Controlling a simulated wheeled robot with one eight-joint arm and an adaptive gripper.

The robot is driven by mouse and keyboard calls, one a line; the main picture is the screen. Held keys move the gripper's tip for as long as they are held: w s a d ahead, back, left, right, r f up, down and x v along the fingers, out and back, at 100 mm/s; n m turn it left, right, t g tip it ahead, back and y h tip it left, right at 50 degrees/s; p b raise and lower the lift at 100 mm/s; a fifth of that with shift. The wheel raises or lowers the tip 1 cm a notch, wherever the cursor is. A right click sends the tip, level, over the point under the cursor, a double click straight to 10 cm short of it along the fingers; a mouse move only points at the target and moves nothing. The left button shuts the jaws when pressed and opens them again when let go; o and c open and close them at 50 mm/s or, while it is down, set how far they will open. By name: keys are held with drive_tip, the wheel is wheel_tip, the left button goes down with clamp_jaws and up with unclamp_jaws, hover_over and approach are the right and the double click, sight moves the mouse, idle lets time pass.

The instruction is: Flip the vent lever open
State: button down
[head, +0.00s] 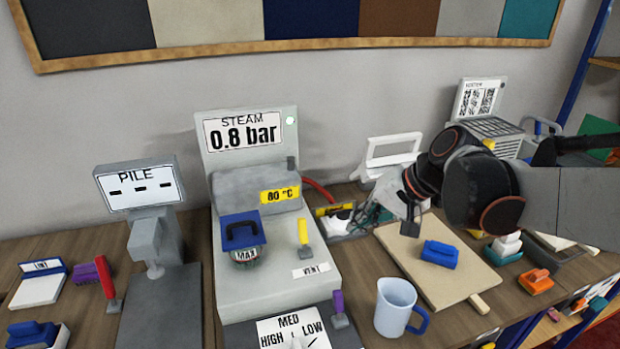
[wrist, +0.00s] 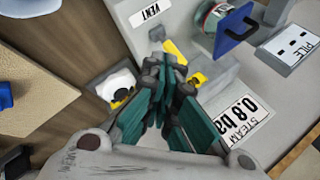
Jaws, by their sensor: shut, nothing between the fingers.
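The vent lever (head: 303,232) is a yellow handle on a small grey base, standing upright on the grey steam unit (head: 245,289) behind the white VENT label (head: 311,271). In the wrist view the lever (wrist: 172,48) shows just beyond the fingertips, partly covered by them, near the VENT label (wrist: 145,14). My gripper (head: 364,217) is to the right of the steam unit, with its fingers pointing left towards the lever. In the wrist view my gripper (wrist: 167,68) has its teal fingers together and empty. I cannot tell whether a fingertip touches the lever.
A blue-lidded MAX jar (head: 243,240) stands left of the lever. A purple-handled lever (head: 339,308) and a dial panel (head: 293,332) are in front. A beige board (head: 420,262) with a blue block (head: 439,254) lies to the right, and a pale mug (head: 394,308) stands in front of it.

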sight(303, 231)
drive_tip(key=w+a+f+m+g+y, duration=0.1)
drive_tip(key=w+f+y, duration=0.15)
drive_tip(key=w, duration=0.35)
drive_tip(key=w+a+f+g+y, duration=0.1)
drive_tip(key=w+a+f+y, duration=0.15)
drive_tip(key=w, duration=0.35)
drive_tip(key=w+d+f+g+y, duration=0.1)
drive_tip(key=w+d+f+y, duration=0.1)
drive_tip(key=w+f+y, duration=0.3)
wheel_tip(303, 231, down, 3)
drive_tip(key=shift+w+d+r+g, duration=0.1)
drive_tip(key=shift+w+d+g, duration=0.05)
drive_tip(key=shift+d+g, duration=0.15)
drive_tip(key=shift+a, duration=0.1)
drive_tip(key=a, duration=0.3)
drive_tip(key=a+f+b, duration=0.1)
drive_tip(key=a, duration=0.3)
drive_tip(key=a+b, duration=0.1)
drive_tip(key=a, duration=0.2)
drive_tip(key=shift+w+a+f, duration=0.15)
drive_tip(key=shift+w+f, duration=0.05)
drive_tip(key=shift+f, duration=0.05)
drive_tip(key=s, duration=0.1)
drive_tip(key=s+d+r+b, duration=0.1)
drive_tip(key=s, duration=0.1)
drive_tip(key=shift+d+r, duration=0.2)
drive_tip(key=shift+s+r, duration=0.15)
drive_tip(key=shift+s, duration=0.2)
drive_tip(key=shift+w+n, duration=0.15)
drive_tip(key=shift+n, duration=0.15)
